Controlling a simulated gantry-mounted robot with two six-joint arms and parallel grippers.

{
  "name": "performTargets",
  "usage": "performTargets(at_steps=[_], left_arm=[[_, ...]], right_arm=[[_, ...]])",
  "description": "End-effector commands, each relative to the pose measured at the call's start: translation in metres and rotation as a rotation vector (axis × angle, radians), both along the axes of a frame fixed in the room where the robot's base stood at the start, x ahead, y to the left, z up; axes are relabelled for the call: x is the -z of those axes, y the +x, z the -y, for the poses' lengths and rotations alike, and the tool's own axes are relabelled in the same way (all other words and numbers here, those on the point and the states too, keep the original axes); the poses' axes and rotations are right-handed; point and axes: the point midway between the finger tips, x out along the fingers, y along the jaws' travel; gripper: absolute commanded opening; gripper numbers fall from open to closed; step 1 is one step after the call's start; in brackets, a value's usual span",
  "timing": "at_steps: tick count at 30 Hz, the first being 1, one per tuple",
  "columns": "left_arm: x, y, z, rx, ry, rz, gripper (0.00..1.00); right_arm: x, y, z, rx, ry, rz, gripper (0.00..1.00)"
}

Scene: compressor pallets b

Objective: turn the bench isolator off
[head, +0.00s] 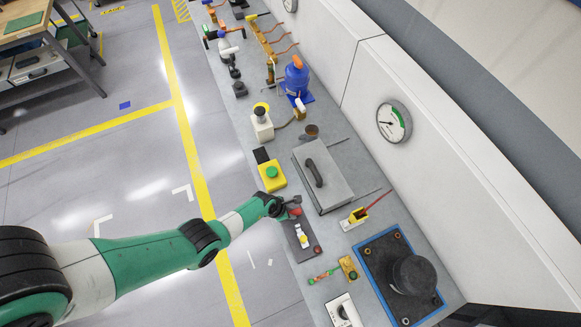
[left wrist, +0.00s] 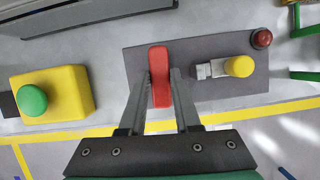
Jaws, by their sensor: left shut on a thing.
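The bench isolator is a dark grey plate (head: 293,238) on the bench front edge, with a red handle (head: 296,212), a yellow-knobbed part (head: 303,239) and a small dark red lamp-like button (head: 317,250). In the left wrist view the red handle (left wrist: 159,72) stands between the fingers on the plate (left wrist: 205,95), with the yellow knob (left wrist: 239,66) and red button (left wrist: 262,38) to its right. My left gripper (head: 286,208) is shut on the red handle, one finger at each side. The arm covers part of the plate in the head view. My right gripper is not in view.
A yellow box with a green button (head: 272,172) sits just beyond the isolator. A grey lidded case (head: 330,185) is to its right. A green-handled tool (head: 325,275) and small brass block (head: 348,267) lie nearby. A blue-edged dark mat (head: 377,272) is at lower right.

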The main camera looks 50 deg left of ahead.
Motion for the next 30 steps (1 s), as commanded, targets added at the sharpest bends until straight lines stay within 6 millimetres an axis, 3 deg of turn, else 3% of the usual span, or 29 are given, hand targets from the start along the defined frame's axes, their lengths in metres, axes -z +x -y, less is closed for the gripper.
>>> performTargets(at_steps=[6,21,22,26,30], left_arm=[[-0.0015,0.0000,0.0008,-0.061,0.000,-0.001,0.00],[0.0003,0.0001,0.0004,-0.081,-0.001,0.001,0.00],[0.0004,0.0002,0.0004,-0.081,-0.001,0.001,0.35],[0.0005,0.0000,0.0003,-0.080,-0.001,0.000,0.58],[0.0004,-0.0001,0.0004,-0.079,0.000,0.000,0.61]], right_arm=[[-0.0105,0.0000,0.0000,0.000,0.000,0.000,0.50],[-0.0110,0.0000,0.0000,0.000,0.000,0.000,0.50],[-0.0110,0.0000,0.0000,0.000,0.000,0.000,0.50],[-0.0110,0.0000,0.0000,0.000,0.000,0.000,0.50],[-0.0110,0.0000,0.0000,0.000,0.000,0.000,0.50]])
